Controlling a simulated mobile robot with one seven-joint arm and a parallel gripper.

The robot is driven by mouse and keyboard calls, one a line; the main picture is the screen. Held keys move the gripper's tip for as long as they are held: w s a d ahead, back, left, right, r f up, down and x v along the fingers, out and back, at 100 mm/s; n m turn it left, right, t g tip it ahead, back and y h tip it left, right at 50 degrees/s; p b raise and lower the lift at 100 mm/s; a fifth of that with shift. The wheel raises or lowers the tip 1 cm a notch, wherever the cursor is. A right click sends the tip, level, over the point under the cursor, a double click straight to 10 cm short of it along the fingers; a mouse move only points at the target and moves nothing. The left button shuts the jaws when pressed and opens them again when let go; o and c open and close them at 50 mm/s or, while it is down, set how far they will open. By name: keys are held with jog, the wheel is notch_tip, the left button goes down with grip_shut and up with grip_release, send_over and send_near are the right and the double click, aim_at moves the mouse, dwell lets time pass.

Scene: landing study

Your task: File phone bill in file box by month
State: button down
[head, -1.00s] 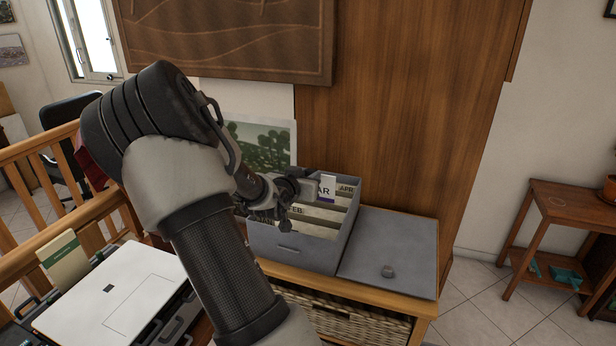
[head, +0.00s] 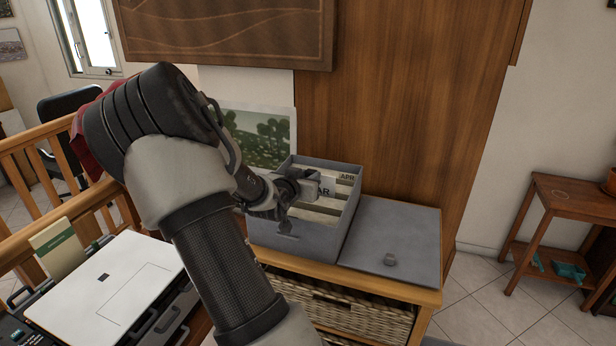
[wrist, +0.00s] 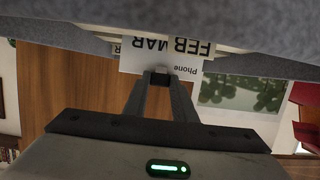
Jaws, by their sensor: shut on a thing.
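The grey file box (head: 292,245) stands open on a wooden cabinet, with upright dividers inside. An APR tab (head: 347,177) shows at the back, and a partly covered tab ending in AR (head: 325,190) is in front of it. My gripper (head: 312,184) is at the top of the box near that tab. In the wrist view, which is upside down, my gripper (wrist: 160,76) is shut on the white phone bill (wrist: 187,70), marked "Phone". FEB (wrist: 187,47) and MAR (wrist: 150,47) tabs show right beside the bill. The bill's lower part is hidden.
A grey lid (head: 395,235) with a small knob lies flat right of the box. A white-topped machine (head: 105,285) and wooden railing (head: 50,215) are at left. A small side table (head: 560,200) stands at right.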

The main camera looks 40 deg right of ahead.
jog(key=shift+f+b, duration=1.2)
jog(key=shift+f, duration=0.35)
jog(key=c, duration=1.2)
grip_release()
jog(key=shift+o, duration=0.2)
jog(key=shift+r, duration=0.15)
notch_tip(320, 180, up, 11)
jog(key=p, duration=0.8)
